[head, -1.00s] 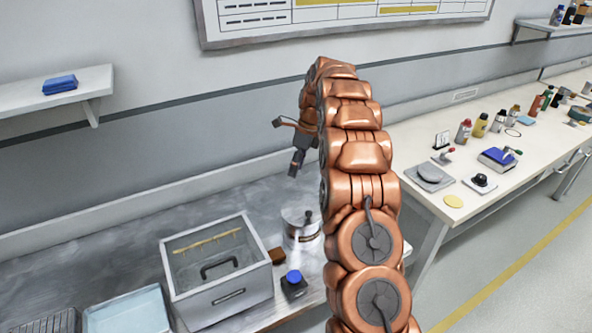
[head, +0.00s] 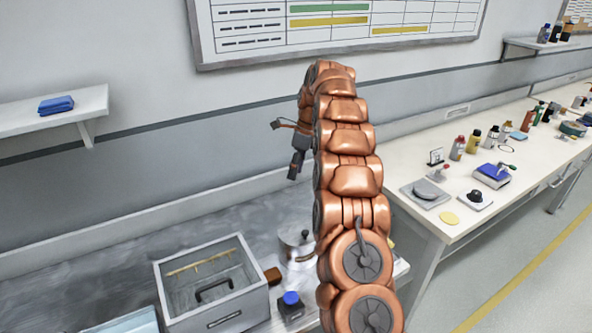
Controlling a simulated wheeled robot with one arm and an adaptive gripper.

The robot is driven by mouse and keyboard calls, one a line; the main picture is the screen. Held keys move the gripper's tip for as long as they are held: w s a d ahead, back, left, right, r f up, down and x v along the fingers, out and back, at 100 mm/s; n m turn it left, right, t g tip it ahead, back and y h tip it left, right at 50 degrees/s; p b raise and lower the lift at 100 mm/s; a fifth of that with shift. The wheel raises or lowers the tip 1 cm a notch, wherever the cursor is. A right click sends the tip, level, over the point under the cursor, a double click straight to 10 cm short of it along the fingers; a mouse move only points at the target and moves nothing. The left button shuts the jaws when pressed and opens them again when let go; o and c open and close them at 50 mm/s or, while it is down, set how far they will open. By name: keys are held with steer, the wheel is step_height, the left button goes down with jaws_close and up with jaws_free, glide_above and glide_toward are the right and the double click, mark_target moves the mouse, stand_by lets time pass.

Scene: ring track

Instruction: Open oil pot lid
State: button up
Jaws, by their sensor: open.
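A silver metal pot (head: 296,249) with a lid and a dark knob stands on the grey counter, partly hidden behind my copper-coloured arm. It is the likely oil pot, and its lid looks to be on it. My gripper (head: 293,175) hangs pointing down, above and behind the pot in the picture, clear of it. It is small and seen from the side, and nothing shows in it.
A small dark bottle with a blue cap (head: 291,304) stands in front. A white bench (head: 440,225) with several bottles and devices is at right. The counter's back left is clear.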

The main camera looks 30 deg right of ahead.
steer(key=shift+a, duration=0.1)
steer(key=s+a+r+n+g+h, duration=0.1)
steer(key=s+a+r+n, duration=0.3)
steer(key=s+a+n, duration=0.4)
steer(key=s+a+r+n, duration=0.3)
steer(key=s+a+n, duration=0.3)
steer(key=s+a, duration=0.35)
steer(key=s+a+f+n, duration=0.1)
steer(key=s+n, duration=0.3)
steer(key=s, duration=0.5)
steer(key=s+a+f+n+h, duration=0.1)
steer(key=s+f+n, duration=0.2)
steer(key=s, duration=0.7)
steer(key=s+a+f+n+g+h, duration=0.1)
steer(key=s+a+f+n, duration=0.1)
steer(key=s+n, duration=0.4)
steer(key=s, duration=0.3)
steer(key=shift+s+f, duration=0.3)
steer(key=shift+c, duration=0.6)
steer(key=shift+n, duration=0.3)
